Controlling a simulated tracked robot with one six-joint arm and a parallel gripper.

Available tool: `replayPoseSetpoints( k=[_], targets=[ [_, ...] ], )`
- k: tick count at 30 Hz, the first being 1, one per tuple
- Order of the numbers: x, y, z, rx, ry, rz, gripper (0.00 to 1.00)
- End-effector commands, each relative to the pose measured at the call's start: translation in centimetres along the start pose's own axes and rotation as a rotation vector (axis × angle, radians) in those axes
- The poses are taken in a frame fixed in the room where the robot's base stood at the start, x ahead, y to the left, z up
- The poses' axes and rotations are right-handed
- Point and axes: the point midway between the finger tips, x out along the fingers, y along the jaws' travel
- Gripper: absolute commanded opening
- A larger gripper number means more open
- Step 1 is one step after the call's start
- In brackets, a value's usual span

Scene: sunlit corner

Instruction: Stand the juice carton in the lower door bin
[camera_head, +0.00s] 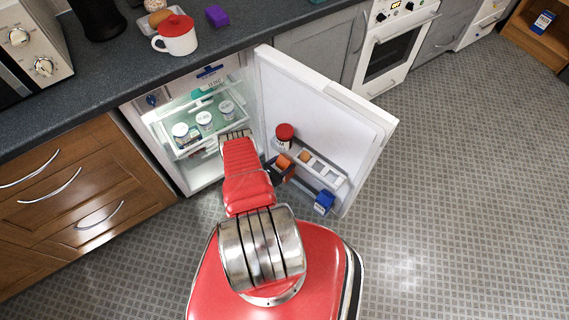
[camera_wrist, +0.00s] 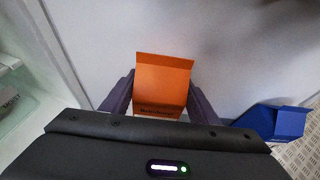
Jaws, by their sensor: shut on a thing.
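The orange juice carton (camera_wrist: 163,85) is between the two fingers of my gripper (camera_wrist: 160,95) in the wrist view, in front of the white inner face of the fridge door. In the head view the carton (camera_head: 283,162) shows as a small orange patch at my gripper (camera_head: 280,170), beside the door racks. The lower door bin is mostly hidden by the arm and the rack above; a blue carton (camera_head: 324,202) stands low at its outer end. That blue carton also shows at the right in the wrist view (camera_wrist: 275,122). I cannot tell whether the orange carton touches the bin.
The fridge door (camera_head: 330,110) stands wide open. Its upper rack (camera_head: 325,170) holds a red-lidded jar (camera_head: 284,135) and a small orange-brown item (camera_head: 304,156). Several jars stand on a glass shelf (camera_head: 190,148) inside the fridge. The floor (camera_head: 450,210) to the right is clear.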

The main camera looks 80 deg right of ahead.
Motion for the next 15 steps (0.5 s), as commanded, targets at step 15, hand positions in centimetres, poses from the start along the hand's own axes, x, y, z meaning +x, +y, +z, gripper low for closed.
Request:
replayPoseSetpoints(
  k=[15],
  targets=[
    [0.37,0.07,-0.7,0.001,-0.003,0.0,0.0]
  ],
)
